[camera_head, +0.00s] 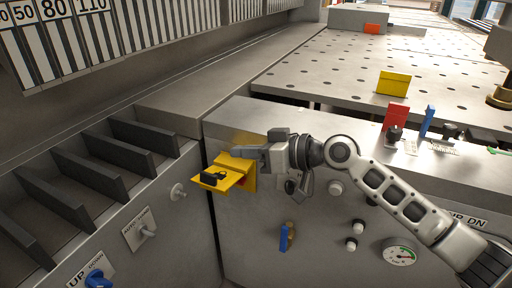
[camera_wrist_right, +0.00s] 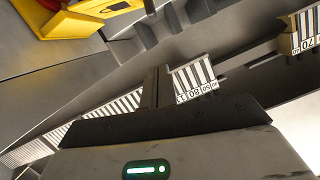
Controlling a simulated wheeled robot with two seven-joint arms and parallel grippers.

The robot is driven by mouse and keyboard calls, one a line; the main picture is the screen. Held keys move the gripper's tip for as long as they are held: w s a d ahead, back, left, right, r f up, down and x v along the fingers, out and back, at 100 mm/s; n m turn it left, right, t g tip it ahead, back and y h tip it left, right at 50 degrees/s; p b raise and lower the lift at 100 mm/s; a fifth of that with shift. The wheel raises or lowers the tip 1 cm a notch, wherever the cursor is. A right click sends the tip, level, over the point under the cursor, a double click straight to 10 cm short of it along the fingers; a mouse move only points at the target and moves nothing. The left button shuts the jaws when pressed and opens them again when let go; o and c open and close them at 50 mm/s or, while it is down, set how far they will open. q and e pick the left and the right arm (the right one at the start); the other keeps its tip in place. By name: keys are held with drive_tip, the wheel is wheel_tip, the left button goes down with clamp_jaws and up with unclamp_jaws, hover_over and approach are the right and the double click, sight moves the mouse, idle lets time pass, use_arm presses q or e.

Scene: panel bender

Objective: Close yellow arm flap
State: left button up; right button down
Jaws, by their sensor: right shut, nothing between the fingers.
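The yellow flap (camera_head: 215,178) juts out to the left from a small yellow box on the front of the grey machine panel, with a black part on it. It stands open. A bit of red shows by the box. In the right wrist view, a yellow part (camera_wrist_right: 50,28) with a dark and red inside shows at the top left. My right gripper (camera_head: 241,152) reaches in from the right, just above the box and flap. It is shut and empty. I cannot tell whether it touches the yellow parts. My left gripper is not in view.
Knobs and switches, a blue lever (camera_head: 286,238) and a gauge (camera_head: 400,256) sit on the panel below my right arm. Dark slanted fins (camera_head: 118,158) stand at the left.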

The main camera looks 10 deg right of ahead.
hover_over(221, 184)
drive_tip(key=shift+w+d+f+p, duration=0.2)
drive_tip(key=shift+w+f+p, duration=0.1)
drive_tip(key=shift+f+p, duration=0.2)
drive_tip(key=f, duration=0.3)
drive_tip(key=shift+s+a+f, duration=0.15)
drive_tip(key=shift+s+f, duration=0.1)
drive_tip(key=shift+s, duration=0.05)
drive_tip(key=shift+a+f, duration=0.1)
drive_tip(key=shift+f, duration=0.25)
drive_tip(key=shift+f, duration=0.1)
